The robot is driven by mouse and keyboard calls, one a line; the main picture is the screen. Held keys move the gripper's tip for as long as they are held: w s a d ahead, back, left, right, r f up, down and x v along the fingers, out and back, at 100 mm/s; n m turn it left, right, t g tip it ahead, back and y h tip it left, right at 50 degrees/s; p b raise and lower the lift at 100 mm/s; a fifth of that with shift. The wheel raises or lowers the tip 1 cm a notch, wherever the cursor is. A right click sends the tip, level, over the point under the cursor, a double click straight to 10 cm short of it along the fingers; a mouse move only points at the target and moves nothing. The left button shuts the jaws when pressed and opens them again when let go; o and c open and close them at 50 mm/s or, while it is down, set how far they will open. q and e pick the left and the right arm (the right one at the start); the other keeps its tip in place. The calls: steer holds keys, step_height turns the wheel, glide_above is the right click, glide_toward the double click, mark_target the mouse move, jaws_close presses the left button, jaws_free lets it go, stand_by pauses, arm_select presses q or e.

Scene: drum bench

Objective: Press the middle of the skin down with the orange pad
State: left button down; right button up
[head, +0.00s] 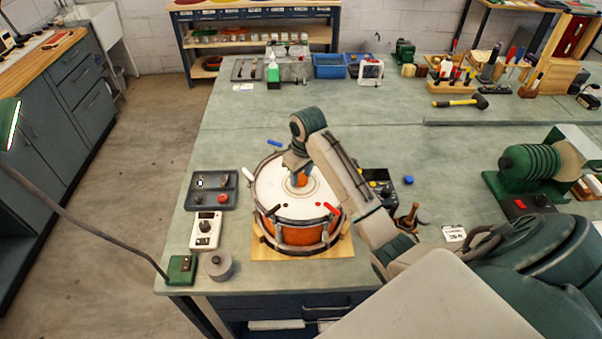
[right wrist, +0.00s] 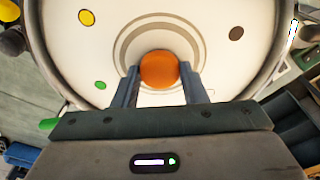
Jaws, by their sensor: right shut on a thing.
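The drum (head: 285,231) stands on a wooden board (head: 338,249) near the front of the bench, its pale skin (head: 275,199) facing up. My right gripper (head: 299,176) reaches over the middle of the skin, shut on the orange pad (head: 300,180). In the right wrist view my right gripper (right wrist: 160,85) has its two fingers on either side of the round orange pad (right wrist: 159,69), which sits over the ring marks at the centre of the skin (right wrist: 200,25). Whether the pad touches the skin I cannot tell. My left gripper is not in view.
A grey tray (head: 212,190), a white meter (head: 206,229) and a grey round can (head: 218,265) stand left of the drum. A black box (head: 378,183) is to the right.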

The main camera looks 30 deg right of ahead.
steer(key=shift+f, duration=0.35)
steer(key=shift+o, duration=0.2)
steer(key=shift+s+f, duration=0.15)
steer(key=shift+f, duration=0.1)
stand_by(0.7)
steer(key=shift+a, duration=0.1)
